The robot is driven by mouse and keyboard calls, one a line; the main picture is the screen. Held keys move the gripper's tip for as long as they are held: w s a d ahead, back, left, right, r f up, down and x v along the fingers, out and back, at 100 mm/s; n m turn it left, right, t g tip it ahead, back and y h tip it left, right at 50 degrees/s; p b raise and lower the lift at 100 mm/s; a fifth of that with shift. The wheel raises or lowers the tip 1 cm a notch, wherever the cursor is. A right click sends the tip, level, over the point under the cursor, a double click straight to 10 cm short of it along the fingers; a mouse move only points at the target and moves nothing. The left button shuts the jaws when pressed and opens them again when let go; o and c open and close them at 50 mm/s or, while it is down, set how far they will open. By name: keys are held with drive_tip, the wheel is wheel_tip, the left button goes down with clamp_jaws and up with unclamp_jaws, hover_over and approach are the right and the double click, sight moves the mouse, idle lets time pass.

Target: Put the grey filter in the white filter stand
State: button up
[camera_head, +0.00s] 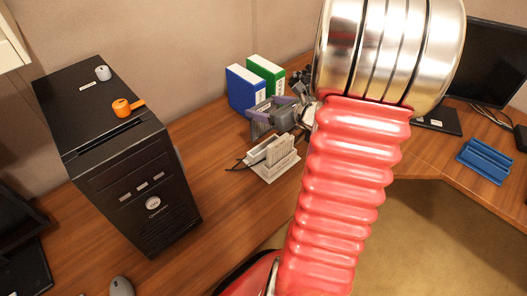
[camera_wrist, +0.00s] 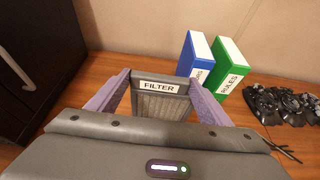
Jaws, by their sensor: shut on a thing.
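The grey filter (camera_wrist: 160,104) is upright between the two purple fingers of my gripper (camera_wrist: 159,84), with its FILTER label facing the wrist camera. My gripper (camera_head: 268,110) is shut on it. In the head view the filter (camera_head: 261,125) shows as a small grey panel held above the desk, just behind and left of the white filter stand (camera_head: 284,171). The stand has a pale base with upright ribbed parts. It does not show in the wrist view. The filter's lower edge is hidden in the wrist view.
A blue binder (camera_head: 245,85) and a green binder (camera_head: 268,73) stand behind my gripper. Black controllers (camera_wrist: 283,104) lie right of them. A black computer tower (camera_head: 125,150) stands left, with an orange item (camera_head: 122,108) on top. A dark cable (camera_head: 238,168) lies by the stand.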

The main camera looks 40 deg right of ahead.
sight(263, 129)
drive_tip(key=shift+f, duration=2.85)
drive_tip(key=shift+f, duration=2.15)
drive_tip(key=o, duration=1.3)
drive_tip(key=shift+a, duration=0.1)
